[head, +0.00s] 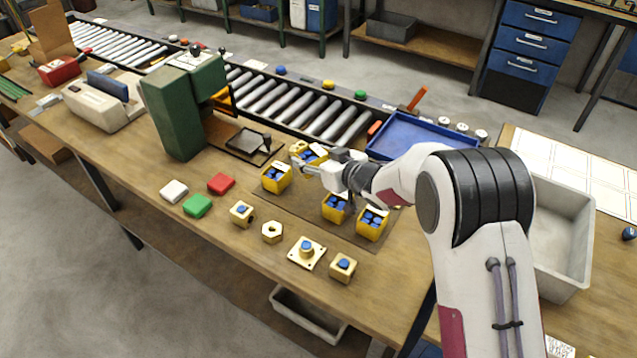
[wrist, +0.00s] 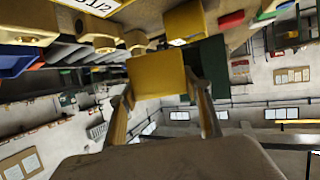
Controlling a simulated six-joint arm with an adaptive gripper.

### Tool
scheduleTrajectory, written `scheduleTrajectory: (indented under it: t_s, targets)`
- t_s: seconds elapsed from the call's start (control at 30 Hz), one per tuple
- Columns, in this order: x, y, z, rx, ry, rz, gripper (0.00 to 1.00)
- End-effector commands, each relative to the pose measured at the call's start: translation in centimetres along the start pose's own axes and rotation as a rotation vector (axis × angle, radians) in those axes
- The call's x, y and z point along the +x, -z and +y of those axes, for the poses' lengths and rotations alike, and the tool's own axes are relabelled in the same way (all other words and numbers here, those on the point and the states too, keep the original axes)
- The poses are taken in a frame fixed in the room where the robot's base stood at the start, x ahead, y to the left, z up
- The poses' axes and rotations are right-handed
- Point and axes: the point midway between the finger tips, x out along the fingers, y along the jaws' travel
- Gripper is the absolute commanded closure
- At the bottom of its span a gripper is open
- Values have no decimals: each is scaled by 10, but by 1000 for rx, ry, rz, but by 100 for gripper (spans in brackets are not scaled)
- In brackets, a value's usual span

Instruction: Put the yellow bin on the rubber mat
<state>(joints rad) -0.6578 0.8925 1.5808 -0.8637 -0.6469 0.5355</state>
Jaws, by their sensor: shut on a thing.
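My gripper (head: 298,162) points left over the middle of the bench, shut on a yellow bin (head: 315,163). In the wrist view the held bin (wrist: 157,85) shows a plain yellow face between the two fingers. The gripper partly hides this bin in the head view, and its height above the bench is hard to tell. Another yellow bin (head: 276,178) with blue pieces stands just to its front left. Two more yellow bins (head: 335,208) (head: 372,224) with blue contents stand to the right. A flat dark-brown area (head: 298,207), which looks like the rubber mat, lies among the bins.
A green machine (head: 173,115) stands left, with a dark plate (head: 247,141) beside it. Several brass parts (head: 307,252) line the front edge. Red (head: 221,184), green and white blocks lie front left. A blue tray (head: 425,136) and roller conveyor (head: 300,105) are behind.

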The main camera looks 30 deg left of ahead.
Motion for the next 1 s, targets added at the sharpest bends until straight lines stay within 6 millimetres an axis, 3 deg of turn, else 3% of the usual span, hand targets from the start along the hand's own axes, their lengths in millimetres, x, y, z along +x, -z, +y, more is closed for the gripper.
scheduleTrajectory:
  t_s: [0.3,0.77,1.0]
  targets:
    - [15,-36,0,0,0,0,75]
    - [17,-41,0,0,0,1,75]
    - [24,-58,0,0,1,-1,75]
